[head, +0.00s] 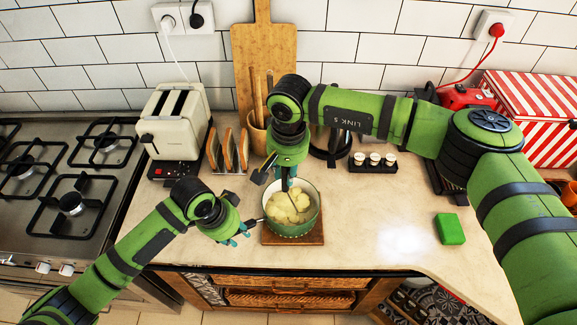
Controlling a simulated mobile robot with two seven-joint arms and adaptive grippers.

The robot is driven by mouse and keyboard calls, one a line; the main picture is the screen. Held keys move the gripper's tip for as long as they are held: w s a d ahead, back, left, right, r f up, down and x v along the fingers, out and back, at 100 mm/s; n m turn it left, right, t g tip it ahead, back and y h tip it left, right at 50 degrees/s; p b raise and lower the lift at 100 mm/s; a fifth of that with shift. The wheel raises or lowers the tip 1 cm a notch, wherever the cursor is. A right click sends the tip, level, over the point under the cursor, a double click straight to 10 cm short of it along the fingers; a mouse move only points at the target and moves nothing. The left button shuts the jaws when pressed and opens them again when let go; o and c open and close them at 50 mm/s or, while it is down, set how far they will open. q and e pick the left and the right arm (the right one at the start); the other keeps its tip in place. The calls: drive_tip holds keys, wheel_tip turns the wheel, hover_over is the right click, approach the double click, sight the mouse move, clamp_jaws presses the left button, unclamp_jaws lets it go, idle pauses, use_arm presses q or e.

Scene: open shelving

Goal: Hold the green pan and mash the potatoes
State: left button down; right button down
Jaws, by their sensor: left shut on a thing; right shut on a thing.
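The green pan (290,232) stands on a wooden board (309,238) near the counter's front edge. Pale potato pieces (297,212) lie inside it. My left gripper (243,230) is at the pan's left side, shut on its dark handle (253,221). My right gripper (287,183) is above the pan, pointing down, shut on a masher (291,195). The masher's shaft reaches down into the pan among the potatoes; its lower end is hard to make out.
A gas hob (60,190) is at the left. A toaster (172,122), toast rack (228,152) and utensil pot (257,135) stand behind the pan. Several small jars (374,160) stand behind right. A green block (450,229) lies right; the counter between is clear.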

drive_tip(key=d, duration=0.3)
drive_tip(key=shift+d+f, duration=0.1)
drive_tip(key=shift+d, duration=0.25)
idle(1.3)
drive_tip(key=shift+a, duration=0.1)
drive_tip(key=shift+w+a, duration=0.1)
